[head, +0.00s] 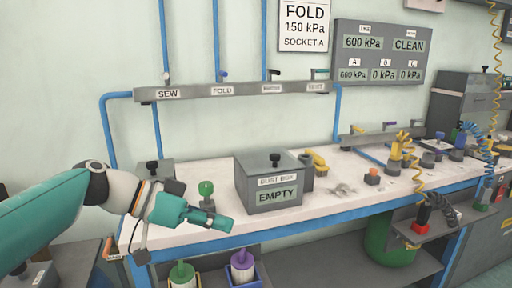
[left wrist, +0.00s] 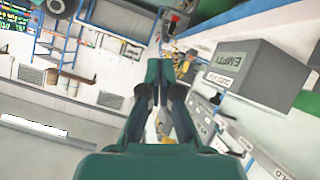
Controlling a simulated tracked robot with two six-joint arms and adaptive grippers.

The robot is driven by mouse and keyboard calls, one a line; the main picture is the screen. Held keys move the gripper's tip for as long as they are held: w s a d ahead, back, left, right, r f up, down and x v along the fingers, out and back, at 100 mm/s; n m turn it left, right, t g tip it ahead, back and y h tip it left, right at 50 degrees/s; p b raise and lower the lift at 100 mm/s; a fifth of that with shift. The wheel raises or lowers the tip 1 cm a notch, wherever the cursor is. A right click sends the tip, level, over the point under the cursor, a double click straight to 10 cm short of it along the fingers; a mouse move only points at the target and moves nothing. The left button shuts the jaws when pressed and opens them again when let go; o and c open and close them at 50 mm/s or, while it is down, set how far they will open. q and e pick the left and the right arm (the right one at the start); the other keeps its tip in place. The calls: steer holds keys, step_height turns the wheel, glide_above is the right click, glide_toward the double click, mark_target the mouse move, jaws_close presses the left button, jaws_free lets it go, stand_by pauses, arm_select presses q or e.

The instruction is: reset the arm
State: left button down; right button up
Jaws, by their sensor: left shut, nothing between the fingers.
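My left arm comes in from the left in the head view. Its teal gripper (head: 222,222) is shut and empty, held out over the front left edge of the workbench (head: 310,210). In the left wrist view the gripper (left wrist: 160,75) points away with its fingers together and nothing between them. A green-knobbed part (head: 206,190) stands just behind the gripper in the head view. The grey dust box (head: 274,183), labelled EMPTY, stands to the right of the gripper, apart from it. The dust box also shows in the left wrist view (left wrist: 255,73). My right gripper is not in view.
Below the bench front are containers with a green-topped cylinder (head: 182,272) and a purple-topped cylinder (head: 242,262). A grey valve rail (head: 235,90) with blue pipes runs along the wall. Yellow coiled hoses and fittings (head: 394,160) are at the right.

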arm_select(q)
steer(key=s+a+f+n+g+y+p, duration=0.1)
steer(key=s+f+n+g+y+p, duration=0.15)
steer(key=f+p, duration=0.6)
steer(key=s+a+f+n+g+y+p, duration=0.1)
steer(key=s+a+f+n+y+p, duration=0.2)
steer(key=f, duration=1)
steer(key=s+f+n+y+p, duration=0.1)
steer(key=s+f+n+p, duration=0.1)
steer(key=s+f, duration=0.4)
steer(key=s+a+f+n+t+y+p, duration=0.1)
steer(key=s+f+n+p, duration=0.2)
steer(key=s, duration=0.7)
steer(key=shift+s+a+f+n+p, duration=0.2)
steer(key=shift+s+f+n+p, duration=0.15)
steer(key=shift+f+n, duration=1.15)
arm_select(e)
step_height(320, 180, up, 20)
arm_select(q)
steer(key=shift+f+m+y, duration=0.25)
steer(key=shift+f+m, duration=0.1)
